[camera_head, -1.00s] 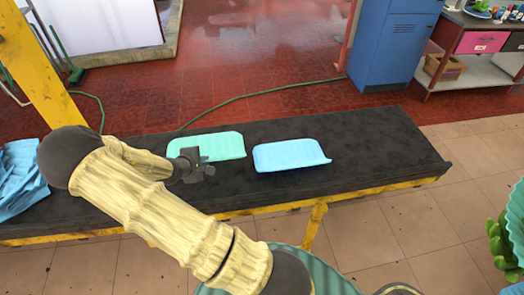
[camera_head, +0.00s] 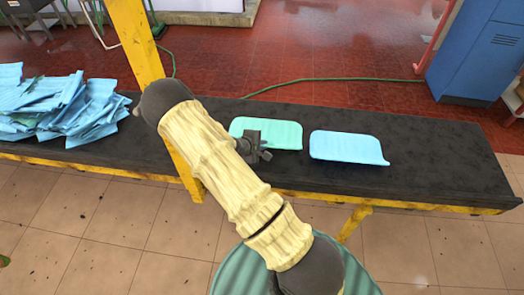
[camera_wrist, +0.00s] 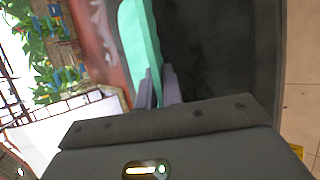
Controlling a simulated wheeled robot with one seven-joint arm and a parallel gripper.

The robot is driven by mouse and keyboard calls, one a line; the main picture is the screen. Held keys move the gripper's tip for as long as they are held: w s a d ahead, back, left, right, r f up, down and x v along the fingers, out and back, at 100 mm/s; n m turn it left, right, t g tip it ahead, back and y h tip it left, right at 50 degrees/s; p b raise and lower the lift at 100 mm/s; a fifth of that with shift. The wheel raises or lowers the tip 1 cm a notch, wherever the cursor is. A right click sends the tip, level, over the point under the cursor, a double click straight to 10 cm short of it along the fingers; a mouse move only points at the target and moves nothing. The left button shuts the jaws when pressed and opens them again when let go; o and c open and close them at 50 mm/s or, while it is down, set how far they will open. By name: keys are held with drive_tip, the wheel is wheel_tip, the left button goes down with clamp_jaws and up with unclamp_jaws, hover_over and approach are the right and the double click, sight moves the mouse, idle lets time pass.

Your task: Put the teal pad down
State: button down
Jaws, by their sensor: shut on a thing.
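The teal pad (camera_head: 275,133) is a thin, ribbed, rounded sheet at the bench's middle, just left of a light blue pad. My gripper (camera_head: 262,150) is at its near edge, with my arm reaching in from the front. In the wrist view the teal pad (camera_wrist: 138,40) runs between the two grey fingers (camera_wrist: 158,88), which are shut on its edge. The pad lies over the dark bench top (camera_head: 440,170); I cannot tell whether it touches the surface.
The light blue pad (camera_head: 345,146) lies close on the right with a narrow gap. A pile of blue sheets (camera_head: 70,105) covers the bench's left part. A yellow post (camera_head: 133,45) stands behind my arm. The bench's right end is clear.

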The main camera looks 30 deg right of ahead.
drive_tip(key=shift+f, duration=1.85)
drive_tip(key=shift+f, duration=0.15)
drive_tip(key=c, duration=1.5)
unclamp_jaws()
drive_tip(key=shift+c, duration=0.2)
drive_tip(key=shift+a+r, duration=0.1)
drive_tip(key=shift+r, duration=0.15)
drive_tip(key=shift+a+r, duration=0.25)
drive_tip(key=shift+a, duration=0.05)
drive_tip(key=v, duration=1.1)
drive_tip(key=shift+s+p, duration=0.2)
drive_tip(key=shift+p, duration=0.15)
